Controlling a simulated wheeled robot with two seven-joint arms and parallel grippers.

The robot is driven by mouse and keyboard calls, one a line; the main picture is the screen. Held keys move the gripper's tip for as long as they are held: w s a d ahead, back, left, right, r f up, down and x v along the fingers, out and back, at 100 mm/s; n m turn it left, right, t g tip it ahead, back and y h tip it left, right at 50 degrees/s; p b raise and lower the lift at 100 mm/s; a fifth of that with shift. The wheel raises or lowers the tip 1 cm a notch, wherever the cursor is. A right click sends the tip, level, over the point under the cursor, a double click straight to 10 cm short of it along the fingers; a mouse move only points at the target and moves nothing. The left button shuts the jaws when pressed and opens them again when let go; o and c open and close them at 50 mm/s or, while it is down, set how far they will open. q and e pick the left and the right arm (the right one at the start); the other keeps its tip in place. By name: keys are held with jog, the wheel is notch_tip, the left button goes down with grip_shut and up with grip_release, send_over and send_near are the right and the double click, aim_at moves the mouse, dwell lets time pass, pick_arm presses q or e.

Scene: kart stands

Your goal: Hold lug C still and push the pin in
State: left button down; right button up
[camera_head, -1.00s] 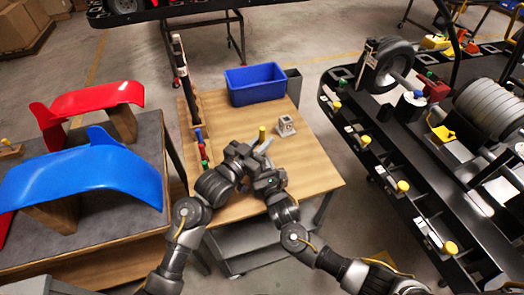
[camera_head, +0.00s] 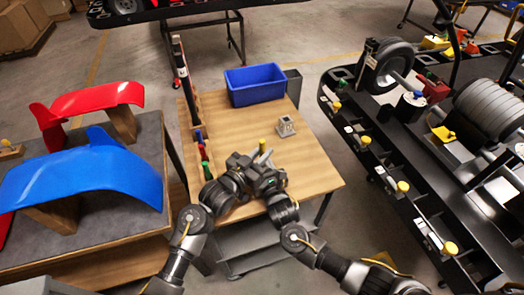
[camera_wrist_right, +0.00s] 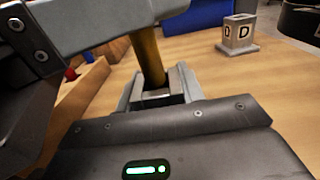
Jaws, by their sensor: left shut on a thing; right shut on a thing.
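A yellow pin (camera_head: 262,146) stands roughly upright between my two grippers, which meet over the near half of the wooden table. In the right wrist view, the pin's shaft (camera_wrist_right: 149,58) runs down into a grey lug (camera_wrist_right: 181,82), apparently lug C; its letter is hidden. How deep the pin sits cannot be told. My left gripper (camera_head: 253,163) comes in from the left and appears shut on the pin. My right gripper (camera_head: 266,178) appears shut on the lug from the near side. Both sets of fingertips are largely hidden.
Lug D (camera_head: 286,126) stands on the wooden table (camera_head: 312,165) beyond my grippers. A blue bin (camera_head: 255,84) is at the table's back. A wooden rack with red, green and blue handles (camera_head: 204,154) lines the left edge. The table's right side is clear.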

pick_arm(q)
jog(key=c, duration=1.4)
grip_release()
jog(key=shift+r, duration=0.25)
jog(key=shift+s+a+r, duration=0.2)
jog(key=shift+r, duration=0.1)
jog(key=v, duration=1.1)
jog(key=shift+s+a, duration=0.15)
jog(key=shift+s, duration=0.1)
pick_arm(e)
jog(key=o, duration=1.2)
jog(key=shift+o, duration=0.2)
